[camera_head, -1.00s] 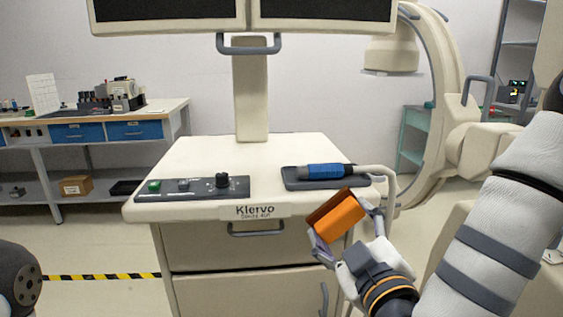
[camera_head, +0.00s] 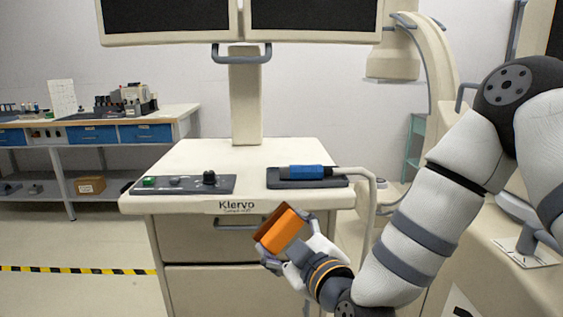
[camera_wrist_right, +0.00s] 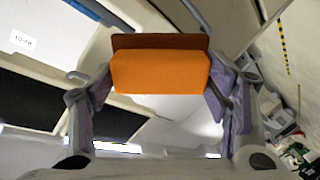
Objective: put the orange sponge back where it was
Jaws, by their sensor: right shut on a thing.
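The orange sponge (camera_head: 279,230) has a dark brown layer along one face. My right gripper (camera_head: 284,246) is shut on it and holds it tilted in the air, in front of the cart's upper drawer and below its top edge. In the right wrist view the sponge (camera_wrist_right: 160,70) sits between the two fingers of the right gripper (camera_wrist_right: 160,88), which touch its two ends. My left gripper does not show.
The cream cart (camera_head: 235,158) has a control panel (camera_head: 183,184) on its left and a blue-handled probe (camera_head: 305,172) on a dark pad (camera_head: 335,182). The middle of its top is bare. Monitors (camera_head: 315,18) hang above. A workbench (camera_head: 172,115) stands at the left.

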